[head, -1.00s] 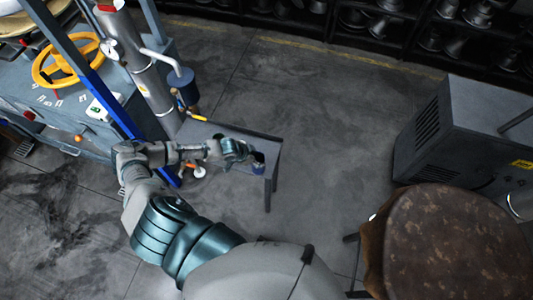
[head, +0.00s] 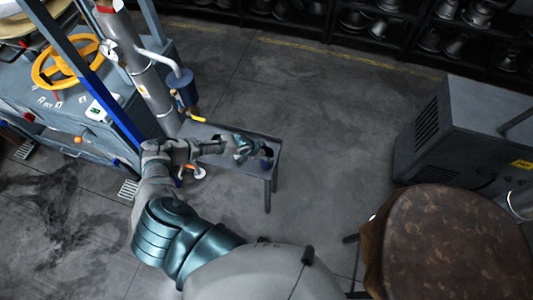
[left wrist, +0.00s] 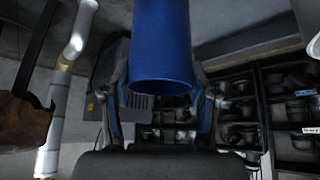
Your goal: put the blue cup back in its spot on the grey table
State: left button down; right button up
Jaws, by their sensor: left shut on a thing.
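The blue cup (head: 267,154) is at the right end of the small grey table (head: 205,131) in the head view. My left gripper (head: 256,151) is shut on the cup, with its arm reaching across the table from the left. In the left wrist view the cup (left wrist: 162,45) fills the space between the two fingers (left wrist: 163,100), its round rim towards the gripper's palm. I cannot tell whether the cup's base touches the tabletop. The gripper and arm hide part of the table. My right gripper is not in view.
A press with a yellow handwheel (head: 57,66) and a metal column (head: 140,75) stands left of the table. A grey vented cabinet (head: 455,130) and a round brown-topped stand (head: 450,245) are at the right. The floor (head: 335,130) between is clear.

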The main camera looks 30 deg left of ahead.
pick_arm(q)
jog(key=shift+c, duration=1.5)
grip_release()
jog(key=shift+a+f, duration=0.1)
jog(key=p+v, duration=0.1)
jog(key=v, duration=1.1)
jog(key=shift+a, duration=0.35)
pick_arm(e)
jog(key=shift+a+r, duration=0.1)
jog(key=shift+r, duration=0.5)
pick_arm(q)
jog(key=shift+d, duration=0.2)
